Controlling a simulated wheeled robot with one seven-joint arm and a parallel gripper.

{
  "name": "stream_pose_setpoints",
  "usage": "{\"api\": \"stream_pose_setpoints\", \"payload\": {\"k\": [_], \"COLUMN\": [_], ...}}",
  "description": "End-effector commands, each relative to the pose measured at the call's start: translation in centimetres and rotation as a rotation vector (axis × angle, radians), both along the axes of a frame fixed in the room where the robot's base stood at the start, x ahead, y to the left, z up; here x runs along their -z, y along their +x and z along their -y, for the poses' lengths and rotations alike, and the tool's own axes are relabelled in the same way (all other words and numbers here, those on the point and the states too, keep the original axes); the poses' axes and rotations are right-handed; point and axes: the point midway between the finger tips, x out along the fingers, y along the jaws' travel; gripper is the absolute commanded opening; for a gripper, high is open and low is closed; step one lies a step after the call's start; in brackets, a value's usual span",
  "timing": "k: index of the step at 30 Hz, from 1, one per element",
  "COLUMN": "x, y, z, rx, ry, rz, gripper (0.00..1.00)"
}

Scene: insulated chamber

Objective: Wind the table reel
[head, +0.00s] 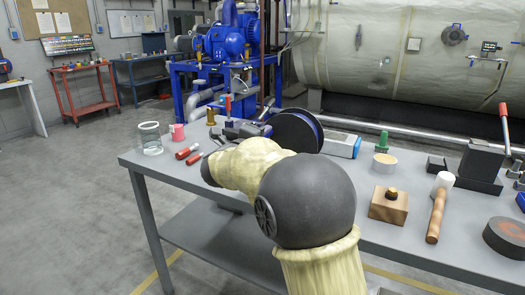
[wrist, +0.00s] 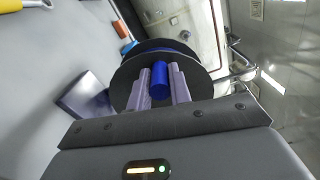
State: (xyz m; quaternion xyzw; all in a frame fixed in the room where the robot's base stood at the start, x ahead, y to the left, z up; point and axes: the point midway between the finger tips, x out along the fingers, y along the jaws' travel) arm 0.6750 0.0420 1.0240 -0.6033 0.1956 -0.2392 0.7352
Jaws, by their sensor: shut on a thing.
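The table reel (head: 297,131) stands near the far edge of the grey workbench, with black round flanges and blue wound between them. In the wrist view its black flange (wrist: 127,76) faces me, with a blue crank handle (wrist: 160,84) sticking out toward me. My gripper (wrist: 160,74) has one finger on each side of the blue handle and is shut on it. In the head view my arm covers part of the bench in front of the reel, and I cannot make out the grip there.
Red-handled tools (head: 187,152), a pink mug (head: 178,132) and a glass jar (head: 150,138) lie left of my arm. A blue-ended box (head: 342,145), tape roll (head: 384,162), wooden block (head: 389,206) and mallet (head: 437,212) stand to the right. A large insulated tank (head: 400,60) is behind.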

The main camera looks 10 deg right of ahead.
Motion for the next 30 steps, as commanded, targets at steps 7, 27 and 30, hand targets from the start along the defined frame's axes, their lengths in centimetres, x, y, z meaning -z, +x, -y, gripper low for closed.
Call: {"api": "stream_pose_setpoints", "payload": {"k": [7,27,30], "x": [-0.26,-0.53,-0.58], "y": [-0.17,-0.21,-0.21], "z": [0.19,0.25,0.25], "rx": [-0.001,0.000,-0.001], "ry": [0.086,0.107,0.106], "rz": [0.059,0.072,0.073], "gripper": [0.00,0.41,0.41]}}
